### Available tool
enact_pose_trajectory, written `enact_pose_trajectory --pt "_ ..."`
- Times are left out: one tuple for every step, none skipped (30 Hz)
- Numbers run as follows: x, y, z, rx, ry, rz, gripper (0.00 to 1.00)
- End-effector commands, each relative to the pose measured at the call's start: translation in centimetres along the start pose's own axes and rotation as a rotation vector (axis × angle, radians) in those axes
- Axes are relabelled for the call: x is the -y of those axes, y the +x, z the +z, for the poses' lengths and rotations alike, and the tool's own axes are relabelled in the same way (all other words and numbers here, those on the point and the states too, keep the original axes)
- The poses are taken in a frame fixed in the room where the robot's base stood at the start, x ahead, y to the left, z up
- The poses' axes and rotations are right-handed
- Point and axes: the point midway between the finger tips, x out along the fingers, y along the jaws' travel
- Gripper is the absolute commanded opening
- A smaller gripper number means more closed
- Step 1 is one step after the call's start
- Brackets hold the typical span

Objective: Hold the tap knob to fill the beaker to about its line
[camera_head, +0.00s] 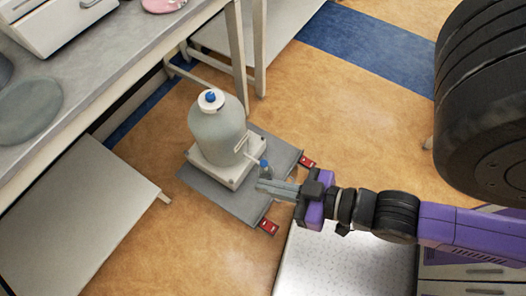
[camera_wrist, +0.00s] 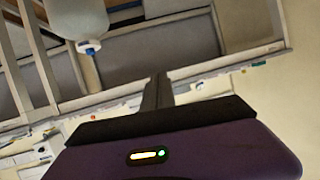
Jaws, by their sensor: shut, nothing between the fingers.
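A grey-green bottle (camera_head: 217,132) with a white lid and blue top piece stands upright on a white base (camera_head: 211,173). In the wrist view the bottle (camera_wrist: 75,15) appears upside down at upper left, with its blue top piece (camera_wrist: 90,49). A thin white spout (camera_head: 251,157) leaves its right side toward a small blue piece (camera_head: 264,164), which may be the tap knob. My gripper (camera_head: 260,187) is shut and empty just below this piece in the picture; I cannot tell whether they touch. Its closed fingers (camera_wrist: 158,90) also show in the wrist view. I cannot make out the beaker or its line.
The base sits on a grey platform (camera_head: 229,198) with red tabs (camera_head: 268,227). A lab bench (camera_head: 92,75) runs along the upper left. A white perforated surface (camera_head: 335,265) lies below my arm. Orange floor is open above right of the platform.

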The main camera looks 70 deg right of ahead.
Motion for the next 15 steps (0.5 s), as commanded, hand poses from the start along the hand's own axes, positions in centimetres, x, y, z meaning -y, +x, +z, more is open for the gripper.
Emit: enact_pose_trajectory --pt "-0.9 2.3 2.8 0.032 0.041 0.034 0.0" --pt "-1.5 3.5 4.3 0.06 0.071 0.055 0.0" --pt "-2.4 5.0 6.4 0.1 0.115 0.087 0.0" --pt "-3.1 6.3 7.9 0.129 0.149 0.113 0.0" --pt "-3.8 7.5 9.5 0.16 0.185 0.138 0.0" --pt "-4.8 9.0 11.4 0.199 0.234 0.174 0.0" --pt "-5.6 10.1 12.7 0.227 0.272 0.202 0.0" --pt "-6.3 11.2 14.0 0.254 0.31 0.229 0.0" --pt "-7.4 12.5 15.7 0.291 0.362 0.267 0.0" --pt "-8.2 13.5 16.9 0.317 0.402 0.297 0.0" --pt "-9.1 14.5 18.0 0.343 0.442 0.326 0.0" --pt "-10.2 15.7 19.5 0.377 0.497 0.366 0.0" --pt "-11.1 16.6 20.5 0.401 0.539 0.397 0.0" --pt "-11.9 17.4 21.4 0.423 0.581 0.428 0.0" --pt "-13.1 18.4 22.6 0.455 0.638 0.47 0.0"
